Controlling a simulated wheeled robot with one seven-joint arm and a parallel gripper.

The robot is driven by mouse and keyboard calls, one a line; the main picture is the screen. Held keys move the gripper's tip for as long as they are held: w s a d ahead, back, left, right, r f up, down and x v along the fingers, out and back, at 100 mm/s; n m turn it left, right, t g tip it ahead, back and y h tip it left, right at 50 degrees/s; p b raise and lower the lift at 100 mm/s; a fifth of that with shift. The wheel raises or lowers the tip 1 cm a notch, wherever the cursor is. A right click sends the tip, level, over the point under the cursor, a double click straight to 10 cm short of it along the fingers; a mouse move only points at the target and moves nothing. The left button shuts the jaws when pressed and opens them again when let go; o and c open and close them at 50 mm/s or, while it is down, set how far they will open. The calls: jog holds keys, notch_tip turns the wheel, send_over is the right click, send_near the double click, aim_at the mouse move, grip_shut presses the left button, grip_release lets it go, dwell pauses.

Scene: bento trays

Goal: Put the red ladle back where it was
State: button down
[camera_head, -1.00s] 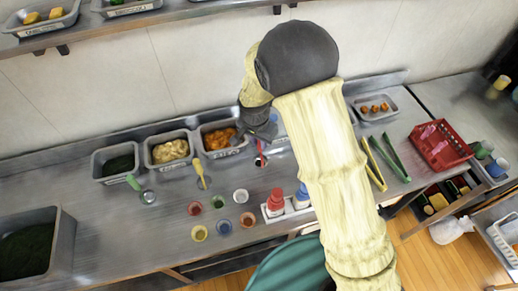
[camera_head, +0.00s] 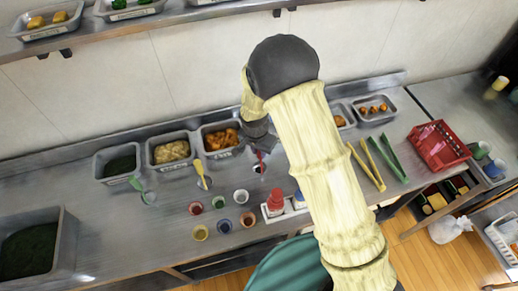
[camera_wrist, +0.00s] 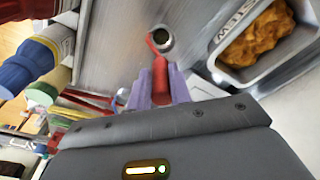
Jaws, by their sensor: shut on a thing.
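The red ladle (camera_wrist: 160,80) has its red handle between the fingers of my gripper (camera_wrist: 159,88) in the wrist view. Its metal bowl (camera_wrist: 160,39) is ahead of the fingers, over or on the grey counter; I cannot tell if it touches. In the head view the ladle (camera_head: 262,160) hangs below my gripper (camera_head: 265,145), just in front of the tray of orange food. My arm hides part of the counter behind it.
Yellow (camera_head: 200,171) and green (camera_head: 137,186) ladles stand left, before their food trays. The orange-food tray (camera_wrist: 292,62) is close on the right in the wrist view. Tongs (camera_head: 390,160) lie right.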

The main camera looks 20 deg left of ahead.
jog(key=shift+f, duration=0.15)
jog(key=c, duration=1.3)
grip_release()
jog(key=shift+r, duration=0.2)
jog(key=r+b, duration=0.1)
jog(key=r, duration=0.3)
jog(key=s+r+b, duration=0.1)
jog(key=r, duration=0.3)
jog(key=r+b, duration=0.1)
jog(key=r, duration=0.3)
jog(key=shift+s+a, duration=0.2)
jog(key=shift+s, duration=0.05)
jog(key=s+d+r+n, duration=0.1)
jog(key=d+r, duration=0.2)
jog(key=d, duration=1.4)
jog(key=shift+n+t, duration=0.6)
jog(key=shift+n, duration=0.3)
jog(key=s+d, duration=0.3)
jog(key=d, duration=0.1)
jog(key=s+d, duration=0.3)
jog(key=d, duration=0.1)
jog(key=s+d, duration=0.2)
jog(key=d, duration=0.2)
jog(key=shift+s+d+r, duration=0.2)
jog(key=shift+s+r, duration=0.1)
jog(key=shift+s, duration=0.1)
